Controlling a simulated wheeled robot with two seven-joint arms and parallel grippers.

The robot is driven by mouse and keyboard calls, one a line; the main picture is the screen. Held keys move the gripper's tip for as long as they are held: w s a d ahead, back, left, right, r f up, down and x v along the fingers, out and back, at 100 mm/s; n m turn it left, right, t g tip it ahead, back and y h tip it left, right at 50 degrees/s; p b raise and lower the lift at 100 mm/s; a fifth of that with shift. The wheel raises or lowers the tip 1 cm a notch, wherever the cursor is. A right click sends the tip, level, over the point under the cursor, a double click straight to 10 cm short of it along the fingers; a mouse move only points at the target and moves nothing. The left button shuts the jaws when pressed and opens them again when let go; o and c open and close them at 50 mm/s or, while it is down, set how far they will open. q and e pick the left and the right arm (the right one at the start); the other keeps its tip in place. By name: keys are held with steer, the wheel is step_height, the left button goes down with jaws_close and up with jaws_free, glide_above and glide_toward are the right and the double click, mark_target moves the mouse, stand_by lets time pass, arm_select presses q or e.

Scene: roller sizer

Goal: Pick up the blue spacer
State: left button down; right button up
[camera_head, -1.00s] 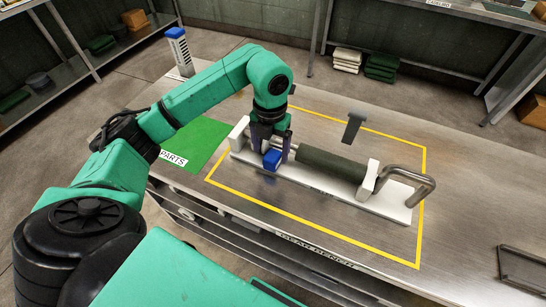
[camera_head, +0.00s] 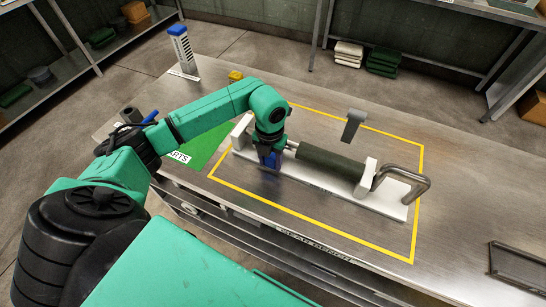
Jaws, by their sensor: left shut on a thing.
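The blue spacer (camera_head: 271,161) is at the left end of the white roller fixture, beside the shaft of the dark green roller (camera_head: 331,168). My left gripper (camera_head: 269,164) reaches down over it from above and is shut on it. The fingers hide much of the spacer, and I cannot tell whether it still touches the fixture. The white fixture base (camera_head: 395,209) lies inside the yellow outline, with a bent metal crank (camera_head: 413,178) at its right end. My right gripper is not in view.
A green parts mat (camera_head: 207,148) lies left, partly behind my arm. A dark cylinder (camera_head: 129,115), a yellow block (camera_head: 235,76) and a blue-topped post (camera_head: 182,48) stand beyond. A dark tray (camera_head: 520,266) lies right. The bench between outline and tray is clear.

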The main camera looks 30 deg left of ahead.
arm_select(q)
steer(key=shift+r, duration=0.1)
step_height(320, 180, up, 13)
steer(key=b, duration=0.2)
step_height(320, 180, up, 7)
steer(key=p, duration=0.2)
glide_above(271, 158)
steer(key=shift+s+a, duration=0.1)
steer(key=shift+s, duration=0.05)
